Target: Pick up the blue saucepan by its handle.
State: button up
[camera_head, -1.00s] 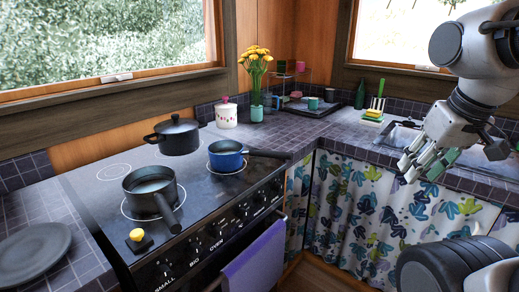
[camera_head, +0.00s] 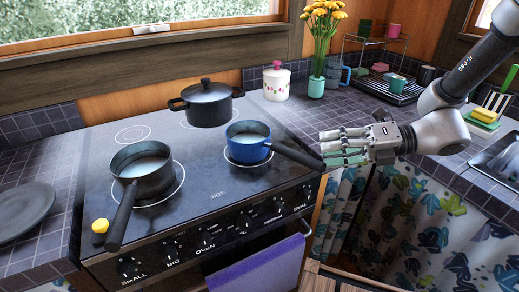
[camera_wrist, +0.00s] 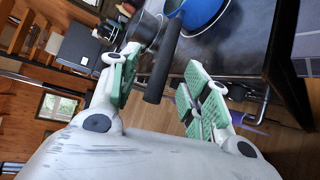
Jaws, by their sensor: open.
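The blue saucepan (camera_head: 247,151) sits on the right front part of the black stovetop. Its dark handle (camera_head: 290,153) points right, past the stove's front edge. My gripper (camera_head: 325,149) is open at the handle's free end, coming from the right. In the wrist view, the blue saucepan (camera_wrist: 203,14) is at the top, and its handle (camera_wrist: 163,65) shows between the two green-padded fingers of my gripper (camera_wrist: 160,66), with space visible on both sides. I cannot tell exactly how deep the handle reaches between the fingers.
A dark saucepan (camera_head: 141,180) stands left on the stove (camera_head: 215,207), its handle toward the front. A lidded black pot (camera_head: 207,107) is behind. A white jar (camera_head: 276,85) and flower vase (camera_head: 316,86) stand on the back counter. A purple towel (camera_head: 262,267) hangs in front.

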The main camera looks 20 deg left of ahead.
aim_at(289, 150)
jog(key=a+f+m, duration=0.1)
jog(key=a, duration=0.2)
jog(key=a+f+m, duration=0.1)
jog(key=a, duration=0.3)
jog(key=a+f+m+y, duration=0.1)
jog(key=a, duration=0.2)
jog(key=shift+w+a+f+t, duration=0.15)
jog(key=shift+w+t, duration=0.15)
grip_shut()
